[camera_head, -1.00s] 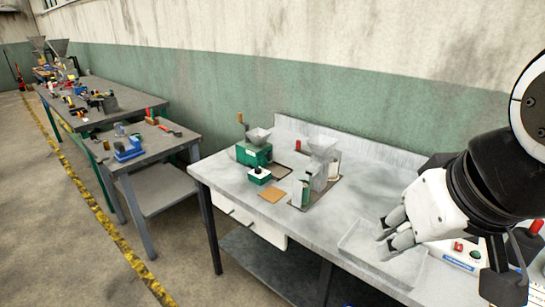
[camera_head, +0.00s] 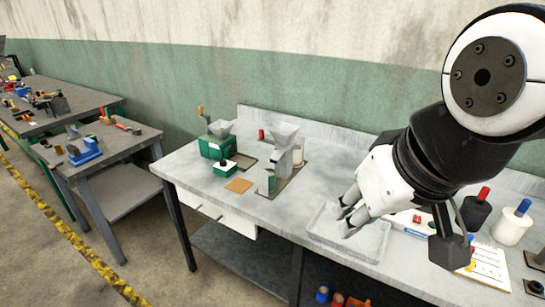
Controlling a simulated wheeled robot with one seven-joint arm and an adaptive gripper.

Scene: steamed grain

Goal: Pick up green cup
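No green cup can be made out for sure. My gripper (camera_head: 346,212) is above the shallow grey tray (camera_head: 372,250), to the right of these things. Its fingers look apart, with nothing visible between them.
Black (camera_head: 476,212) and white (camera_head: 512,226) containers and a control box stand at the right, partly behind my arm. A lower table (camera_head: 110,150) with a blue tool (camera_head: 86,152) stands left, across a floor gap.

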